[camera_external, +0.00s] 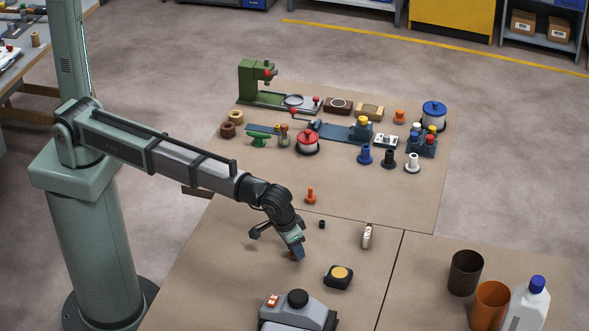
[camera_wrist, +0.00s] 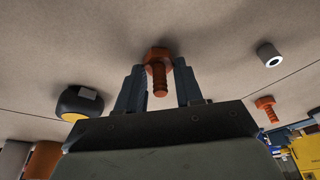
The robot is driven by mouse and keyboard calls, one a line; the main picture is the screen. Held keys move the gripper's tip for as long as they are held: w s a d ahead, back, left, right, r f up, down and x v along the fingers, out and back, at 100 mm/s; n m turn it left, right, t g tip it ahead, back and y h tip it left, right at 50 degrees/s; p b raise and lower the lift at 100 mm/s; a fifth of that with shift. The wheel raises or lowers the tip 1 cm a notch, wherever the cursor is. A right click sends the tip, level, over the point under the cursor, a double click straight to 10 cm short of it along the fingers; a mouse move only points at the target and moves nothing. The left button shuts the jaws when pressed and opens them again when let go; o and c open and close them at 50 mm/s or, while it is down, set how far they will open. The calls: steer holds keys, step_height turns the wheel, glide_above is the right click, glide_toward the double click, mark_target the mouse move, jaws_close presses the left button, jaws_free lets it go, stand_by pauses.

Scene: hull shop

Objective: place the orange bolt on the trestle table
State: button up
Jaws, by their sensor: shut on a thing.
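My gripper (camera_external: 296,252) is low over the near brown tabletop (camera_external: 215,270). In the wrist view, its two dark fingers (camera_wrist: 160,85) are shut on an orange bolt (camera_wrist: 158,72), with the hex head towards the tabletop and the threaded shank between the fingers. Whether the head touches the tabletop cannot be told. In the external view the held bolt is mostly hidden by the fingers. A second orange bolt (camera_external: 310,196) stands on the far brown tabletop (camera_external: 400,200); it also shows in the wrist view (camera_wrist: 266,108). Which top is the trestle table is not clear.
A black-and-yellow tape measure (camera_external: 339,277), a small black cylinder (camera_external: 322,224), a pale folded tool (camera_external: 367,237) and a grey machine (camera_external: 298,312) are near my gripper. Two cups (camera_external: 465,272) and a jug (camera_external: 530,303) stand right. The near top's left is clear.

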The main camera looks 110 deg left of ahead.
steer(key=o, duration=1)
steer(key=v, duration=1.2)
steer(key=shift+w+r, duration=0.1)
